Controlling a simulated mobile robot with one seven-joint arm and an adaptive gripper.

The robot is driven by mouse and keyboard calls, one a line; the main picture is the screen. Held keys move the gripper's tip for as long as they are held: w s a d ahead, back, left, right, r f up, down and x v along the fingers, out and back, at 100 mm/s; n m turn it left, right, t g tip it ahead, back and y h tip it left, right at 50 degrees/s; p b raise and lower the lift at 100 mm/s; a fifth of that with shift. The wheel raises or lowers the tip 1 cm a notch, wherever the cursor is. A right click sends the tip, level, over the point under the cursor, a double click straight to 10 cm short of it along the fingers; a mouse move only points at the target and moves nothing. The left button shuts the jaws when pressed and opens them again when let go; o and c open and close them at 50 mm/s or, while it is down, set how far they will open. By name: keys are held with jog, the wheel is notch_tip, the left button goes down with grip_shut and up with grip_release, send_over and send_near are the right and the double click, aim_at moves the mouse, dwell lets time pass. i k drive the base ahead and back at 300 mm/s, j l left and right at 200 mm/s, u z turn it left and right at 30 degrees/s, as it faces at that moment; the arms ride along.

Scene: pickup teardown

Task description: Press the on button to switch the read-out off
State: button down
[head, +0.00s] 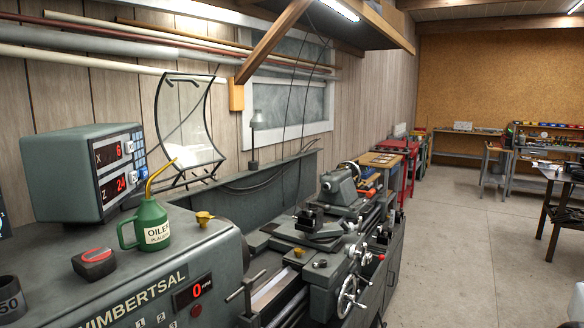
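The read-out (70,172) is a grey-green box standing on the lathe headstock at the left. Its front faces right, and its two red displays are lit: the X display (109,153) reads about 6 and the Z display (114,187) about 24. A column of small blue and pale buttons (139,150) runs along the right side of its face, with another blue-and-white button (133,177) lower down. The labels on these buttons are too small to read, so I cannot tell which is the on button. My gripper is not in view.
A green oiler can (151,225) with a yellow spout stands just in front of the read-out. A black-and-red block (94,262) and a dark cup (10,299) sit nearby. A clear shield (188,125) rises behind. The floor (470,250) at right is open.

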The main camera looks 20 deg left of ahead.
aim_at(144, 173)
jog(key=i, duration=1.6)
jog(key=u, duration=1.6)
jog(key=k+j+z, duration=0.15)
jog(key=j+z, duration=0.15)
jog(key=i+l+u, duration=0.15)
jog(key=l+u, duration=0.15)
